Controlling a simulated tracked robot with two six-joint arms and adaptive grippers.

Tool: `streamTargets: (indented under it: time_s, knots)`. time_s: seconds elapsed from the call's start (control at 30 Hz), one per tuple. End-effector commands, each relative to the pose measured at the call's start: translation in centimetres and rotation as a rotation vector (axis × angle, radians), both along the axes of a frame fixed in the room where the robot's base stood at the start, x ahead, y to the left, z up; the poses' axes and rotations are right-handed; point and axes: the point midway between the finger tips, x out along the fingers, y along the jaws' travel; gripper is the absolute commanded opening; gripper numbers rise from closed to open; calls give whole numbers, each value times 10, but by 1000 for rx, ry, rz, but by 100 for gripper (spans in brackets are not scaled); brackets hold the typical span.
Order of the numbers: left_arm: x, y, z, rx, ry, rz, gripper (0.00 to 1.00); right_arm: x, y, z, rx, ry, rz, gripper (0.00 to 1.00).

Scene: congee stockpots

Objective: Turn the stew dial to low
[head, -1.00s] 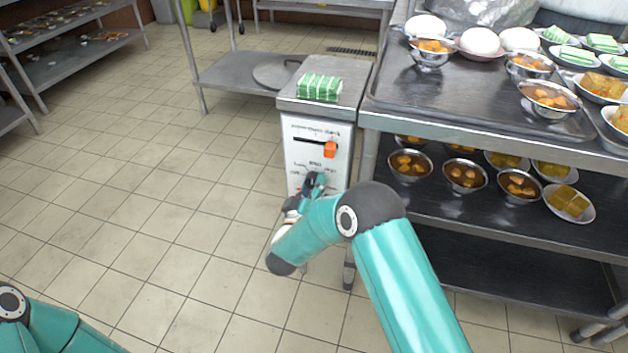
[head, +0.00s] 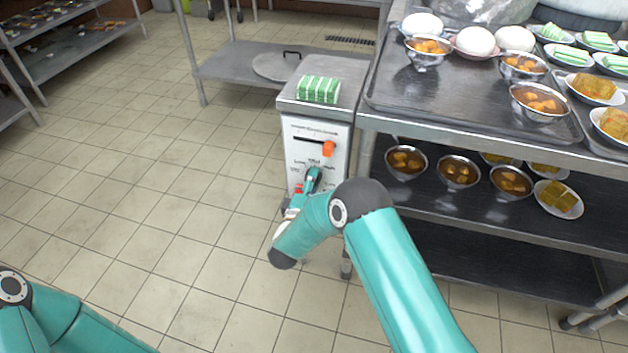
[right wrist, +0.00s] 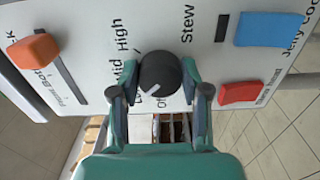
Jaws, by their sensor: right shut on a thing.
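The stew dial (right wrist: 163,71) is a round black knob on the white front panel (right wrist: 205,60). In the right wrist view its pale pointer mark slants toward the lower left, by a partly covered label that seems to read Low. Mid, High and Stew are printed around it. My right gripper (right wrist: 160,88) has a finger on each side of the dial and is shut on it. In the head view the right gripper (head: 312,180) is at the cabinet front and hides the dial. My left gripper is out of view; only part of that arm shows at lower left.
An orange slider (head: 328,149) sits above the dial. In the right wrist view a red switch (right wrist: 241,92) and a blue one (right wrist: 268,28) are beside it. A green-and-white striped block (head: 319,89) lies on the cabinet top. A steel table (head: 371,121) with bowls stands close right.

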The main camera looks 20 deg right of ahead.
Motion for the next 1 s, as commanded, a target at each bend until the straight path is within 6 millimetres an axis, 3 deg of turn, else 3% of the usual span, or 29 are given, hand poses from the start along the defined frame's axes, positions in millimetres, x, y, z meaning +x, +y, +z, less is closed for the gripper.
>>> streamTargets:
  time_s: [0.53,0.57,0.67,0.7,1.0]
  knots:
    - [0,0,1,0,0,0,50,0,2,-3,-22,23,6,11]
    - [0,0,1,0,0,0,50,0,2,-3,-22,23,6,51]
    - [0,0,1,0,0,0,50,0,2,-3,-21,23,5,68]
    - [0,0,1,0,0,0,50,0,2,-3,-22,22,5,72]
    - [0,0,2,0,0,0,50,0,2,-1,-22,18,3,72]
